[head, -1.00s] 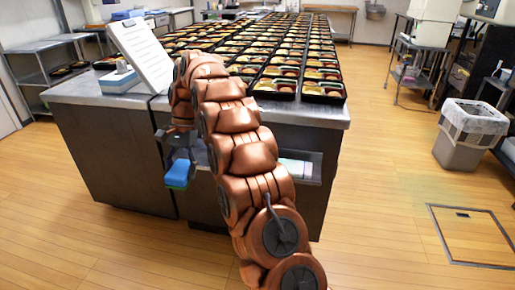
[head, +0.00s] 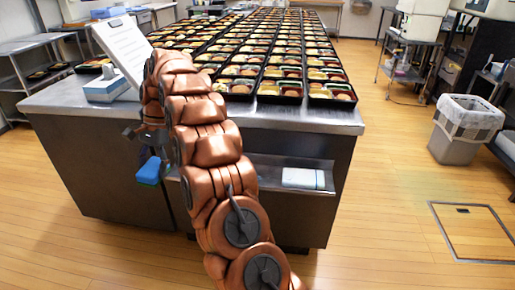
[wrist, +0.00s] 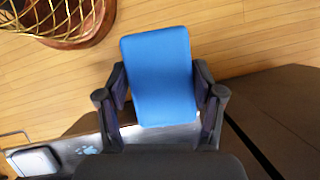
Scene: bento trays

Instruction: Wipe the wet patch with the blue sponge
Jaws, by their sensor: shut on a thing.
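The blue sponge (head: 149,171) is held in my gripper (head: 150,152), in front of the counter and below its top edge, clear of the floor. In the wrist view the sponge (wrist: 160,75) sits between the two dark fingers of my gripper (wrist: 161,98), which press on its sides. A pale bluish patch (wrist: 88,150) shows on a grey metal surface at the lower left of the wrist view. It looks like the wet patch, but I cannot tell for sure. The sponge is apart from it. I cannot make out a wet patch in the head view.
The counter (head: 250,118) holds rows of bento trays (head: 280,88) and a clipboard on a stand (head: 122,48). A lower shelf (head: 262,178) in its front carries a white and blue packet (head: 303,178).

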